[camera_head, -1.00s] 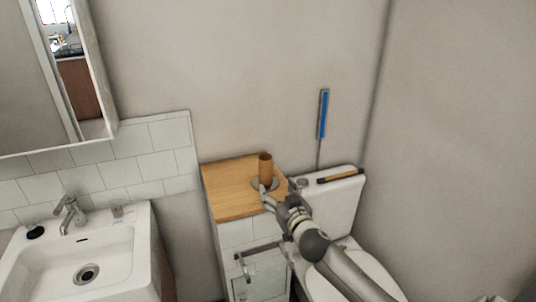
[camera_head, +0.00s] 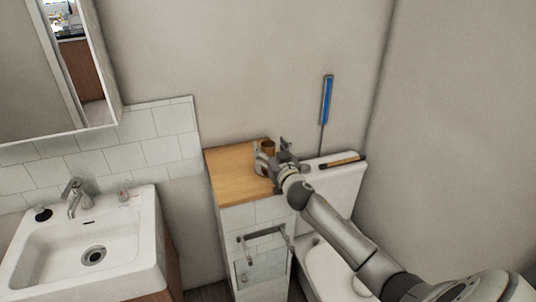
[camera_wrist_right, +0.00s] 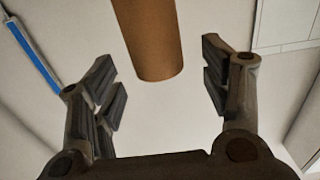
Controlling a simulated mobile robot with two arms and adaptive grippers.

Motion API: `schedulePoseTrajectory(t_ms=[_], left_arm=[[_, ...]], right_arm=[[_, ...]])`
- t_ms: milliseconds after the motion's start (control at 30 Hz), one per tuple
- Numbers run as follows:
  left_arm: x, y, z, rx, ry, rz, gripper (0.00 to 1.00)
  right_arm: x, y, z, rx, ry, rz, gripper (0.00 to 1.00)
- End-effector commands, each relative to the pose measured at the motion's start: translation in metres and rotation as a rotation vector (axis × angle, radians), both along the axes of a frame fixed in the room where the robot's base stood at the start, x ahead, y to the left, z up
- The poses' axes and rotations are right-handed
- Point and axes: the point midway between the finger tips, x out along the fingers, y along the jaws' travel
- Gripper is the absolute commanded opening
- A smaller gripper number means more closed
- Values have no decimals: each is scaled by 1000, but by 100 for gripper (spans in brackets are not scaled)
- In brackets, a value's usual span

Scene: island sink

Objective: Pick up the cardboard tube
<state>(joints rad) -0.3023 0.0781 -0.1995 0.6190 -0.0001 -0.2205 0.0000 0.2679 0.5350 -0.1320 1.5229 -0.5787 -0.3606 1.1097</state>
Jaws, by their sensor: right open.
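The brown cardboard tube (camera_head: 268,146) stands upright on the wooden top (camera_head: 232,172) of a tiled cabinet, near its back right. My right gripper (camera_head: 273,151) is at the tube and hides its lower part in the head view. In the right wrist view the tube (camera_wrist_right: 150,38) comes in from the top edge, and its near end lies between the open fingers of the right gripper (camera_wrist_right: 160,78). A gap shows on each side, so neither finger touches it there. My left gripper is not in view.
A toilet tank (camera_head: 338,184) with a dark stick-like item (camera_head: 342,162) on its lid stands right of the cabinet. A blue item (camera_head: 326,100) is at the wall behind. A sink (camera_head: 95,235) is at the left. The wooden top's left part is clear.

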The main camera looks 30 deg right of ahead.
Motion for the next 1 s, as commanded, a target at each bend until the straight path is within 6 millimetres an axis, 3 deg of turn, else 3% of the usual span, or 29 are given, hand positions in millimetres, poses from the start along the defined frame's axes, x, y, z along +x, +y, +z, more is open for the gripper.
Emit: schedulePoseTrajectory(t_ms=[200, 533, 800, 1000], left_arm=[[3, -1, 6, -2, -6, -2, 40], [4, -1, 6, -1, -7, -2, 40], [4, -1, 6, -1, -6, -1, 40], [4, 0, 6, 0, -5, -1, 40]], right_arm=[[21, -6, 1, 0, 1, -1, 70], [26, -6, 0, 1, 1, 0, 70], [26, -6, 0, 0, 1, 0, 36], [25, -6, 0, 0, 1, 0, 34]])
